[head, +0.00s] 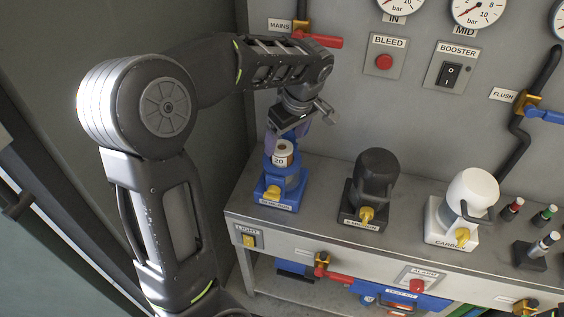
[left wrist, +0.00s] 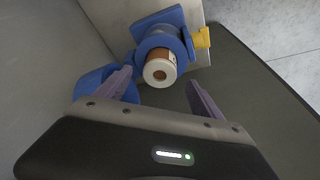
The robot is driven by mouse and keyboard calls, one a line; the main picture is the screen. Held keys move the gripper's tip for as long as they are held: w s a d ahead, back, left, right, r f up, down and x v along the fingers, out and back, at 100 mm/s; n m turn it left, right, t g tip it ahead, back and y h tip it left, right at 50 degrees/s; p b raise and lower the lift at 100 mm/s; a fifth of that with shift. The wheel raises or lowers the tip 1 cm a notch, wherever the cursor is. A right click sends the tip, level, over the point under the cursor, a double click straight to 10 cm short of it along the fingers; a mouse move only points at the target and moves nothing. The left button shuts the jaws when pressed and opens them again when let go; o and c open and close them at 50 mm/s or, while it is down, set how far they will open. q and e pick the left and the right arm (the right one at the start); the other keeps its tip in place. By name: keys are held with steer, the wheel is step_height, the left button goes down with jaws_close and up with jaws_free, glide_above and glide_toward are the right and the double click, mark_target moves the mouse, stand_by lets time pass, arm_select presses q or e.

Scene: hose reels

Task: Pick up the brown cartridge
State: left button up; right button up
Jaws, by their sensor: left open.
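The brown cartridge (head: 283,153) has a white label reading 20 and a pale end with a dark centre hole. It stands in the blue housing (head: 291,183) at the left end of the bench, its top part sticking out. In the left wrist view the cartridge (left wrist: 160,72) faces the camera from inside the blue housing (left wrist: 153,42). My left gripper (head: 285,139) is open at the cartridge's upper end. In the left wrist view its purple fingers lie on either side of the cartridge, with gaps visible. My right gripper is not in view.
A yellow valve handle (head: 272,193) sits on the blue housing's front. A black housing (head: 376,178) and a white housing (head: 472,195) stand to the right on the bench. A blue rounded part (left wrist: 107,82) lies behind the left finger. The wall is close behind.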

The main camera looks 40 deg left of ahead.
mark_target(282, 147)
arm_select(q)
steer(key=p+x, duration=0.1)
steer(key=x, duration=0.4)
steer(key=shift+r, duration=0.1)
steer(key=shift+c, duration=0.3)
jaws_close()
stand_by(0.8)
